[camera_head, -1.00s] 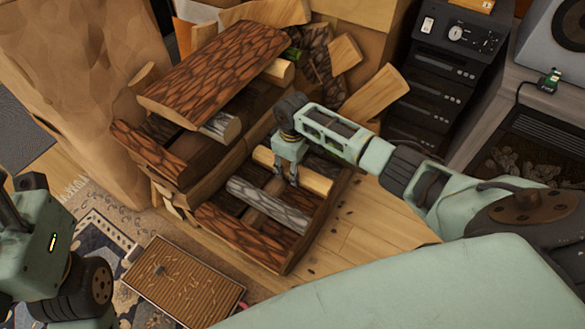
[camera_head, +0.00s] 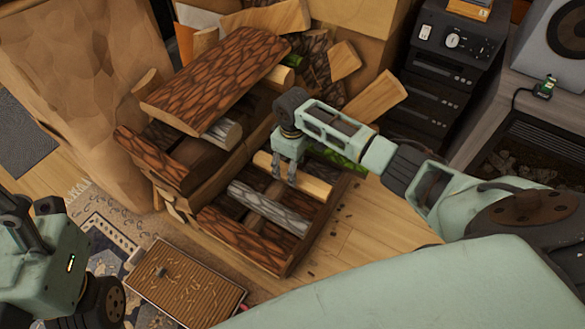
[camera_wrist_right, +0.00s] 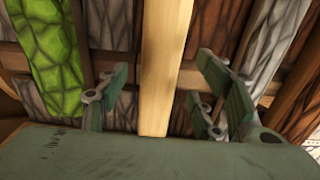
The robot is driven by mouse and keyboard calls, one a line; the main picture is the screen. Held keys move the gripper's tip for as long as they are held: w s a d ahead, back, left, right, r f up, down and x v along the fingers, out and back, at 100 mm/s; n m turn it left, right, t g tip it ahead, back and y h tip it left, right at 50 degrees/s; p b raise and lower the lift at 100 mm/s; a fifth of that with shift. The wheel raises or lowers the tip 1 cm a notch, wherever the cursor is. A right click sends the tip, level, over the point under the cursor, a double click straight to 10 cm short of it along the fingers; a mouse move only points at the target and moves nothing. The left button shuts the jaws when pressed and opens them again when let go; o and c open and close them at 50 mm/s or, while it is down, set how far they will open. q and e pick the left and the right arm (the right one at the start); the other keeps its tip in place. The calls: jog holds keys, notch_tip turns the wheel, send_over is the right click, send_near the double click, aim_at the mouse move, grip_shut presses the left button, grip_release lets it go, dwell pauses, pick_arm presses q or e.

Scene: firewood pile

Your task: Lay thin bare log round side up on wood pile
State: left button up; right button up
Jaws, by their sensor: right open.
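The thin bare log (camera_head: 313,187) is pale and smooth, lying across the lower right part of the wood pile (camera_head: 240,238), beside a grey-barked log. In the right wrist view the bare log (camera_wrist_right: 166,60) runs lengthwise between my right fingers. My right gripper (camera_head: 284,180) is open, with its fingers on either side of the log and visible gaps to it. The gripper body hides part of the log. Only teal and dark parts of my left arm show at the lower left; its fingers are out of view.
A bright green mossy log (camera_wrist_right: 45,55) lies on one side of the bare log. A wide bark slab (camera_head: 215,75) tops the higher part of the pile. A dark equipment stack (camera_head: 440,85) stands at the right back. A wooden board (camera_head: 185,283) lies in front on the floor.

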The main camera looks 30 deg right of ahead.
notch_tip(320, 180, up, 8)
jog(key=p, duration=0.3)
jog(key=shift+r, duration=0.25)
